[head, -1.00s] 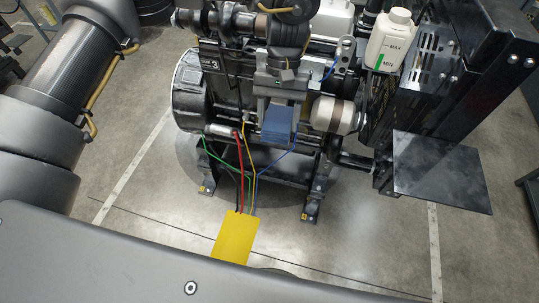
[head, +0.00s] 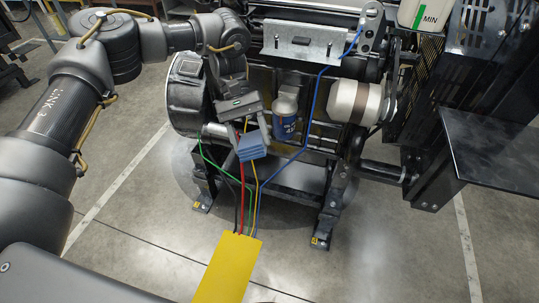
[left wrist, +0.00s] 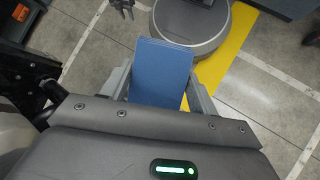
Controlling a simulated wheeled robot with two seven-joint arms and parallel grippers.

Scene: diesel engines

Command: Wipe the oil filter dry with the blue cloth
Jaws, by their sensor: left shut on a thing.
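The oil filter (head: 286,118) is a small upright blue canister with a pale top, mounted low on the engine's side in the head view. My left gripper (head: 246,134) is shut on the folded blue cloth (head: 252,147), just left of the filter and a little lower. A gap shows between cloth and filter in the head view. In the left wrist view the cloth (left wrist: 160,72) sticks out as a flat blue block between the two fingers (left wrist: 160,95); the filter does not show there. I do not make out my right gripper.
A cream cylinder with a brown band (head: 355,102) sits right of the filter. Red, green, yellow and blue wires run down to a yellow plate (head: 227,268) in front of the engine. A dark flat panel (head: 497,145) juts out at right. Floor is clear at lower right.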

